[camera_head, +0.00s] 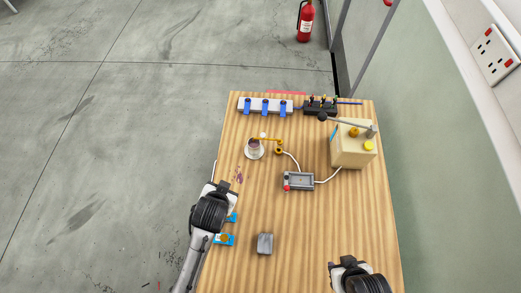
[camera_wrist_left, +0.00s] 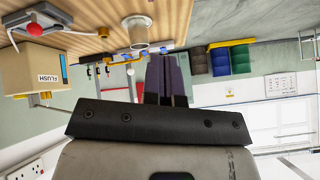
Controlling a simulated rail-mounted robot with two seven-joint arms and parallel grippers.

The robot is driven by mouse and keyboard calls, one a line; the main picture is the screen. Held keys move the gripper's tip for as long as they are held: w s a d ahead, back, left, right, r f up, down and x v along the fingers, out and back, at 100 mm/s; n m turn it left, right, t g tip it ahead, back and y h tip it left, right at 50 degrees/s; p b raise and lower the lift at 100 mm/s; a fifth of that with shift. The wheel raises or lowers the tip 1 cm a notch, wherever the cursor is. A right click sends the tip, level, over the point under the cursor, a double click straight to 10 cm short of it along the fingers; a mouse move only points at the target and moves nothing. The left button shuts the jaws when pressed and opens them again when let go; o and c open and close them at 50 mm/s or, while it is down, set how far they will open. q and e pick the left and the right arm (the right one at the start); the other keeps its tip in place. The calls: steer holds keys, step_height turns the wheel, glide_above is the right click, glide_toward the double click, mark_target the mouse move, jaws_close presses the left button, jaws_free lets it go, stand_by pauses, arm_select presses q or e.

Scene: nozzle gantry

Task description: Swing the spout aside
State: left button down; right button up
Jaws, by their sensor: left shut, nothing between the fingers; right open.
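The brass-yellow spout (camera_head: 266,139) is a thin arm running left from a small brass post (camera_head: 279,149). Its left end is over or beside a white cup (camera_head: 254,152) near the table's left side. In the left wrist view the picture is upside down; the cup (camera_wrist_left: 138,32) and the yellow spout (camera_wrist_left: 125,63) show just beyond my fingers. My left gripper (camera_head: 222,187) is in front of the cup, apart from the spout. Its fingers (camera_wrist_left: 165,78) are shut and empty. My right gripper (camera_head: 348,262) is open at the table's front right, far from the spout.
A cream box (camera_head: 350,151) with a grey lever (camera_head: 347,124) stands right of the spout; its side reads FLUSH. A grey switch box (camera_head: 299,181), a white rack with blue items (camera_head: 265,106), blue fixtures (camera_head: 224,240) and a grey block (camera_head: 265,243) are on the table (camera_head: 321,225).

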mark_target(262, 137)
arm_select(q)
steer(key=w+d+f+m+t, duration=0.4)
steer(key=d+f+m, duration=0.1)
steer(key=m, duration=0.3)
steer(key=r+m+t+h, duration=0.1)
steer(key=m, duration=0.1)
steer(key=w+d+r+m+t+h, duration=0.1)
steer(key=m, duration=0.2)
steer(key=d+r+m+t+h, duration=0.1)
steer(key=r+m, duration=0.1)
steer(key=m, duration=0.1)
steer(key=shift+w+d+t+h+p, duration=0.2)
steer(key=shift+w+t+h+p, duration=0.1)
steer(key=shift+w, duration=0.1)
steer(key=shift+w, duration=0.1)
steer(key=b+x, duration=0.1)
steer(key=x, duration=1.3)
steer(key=shift+r, duration=0.1)
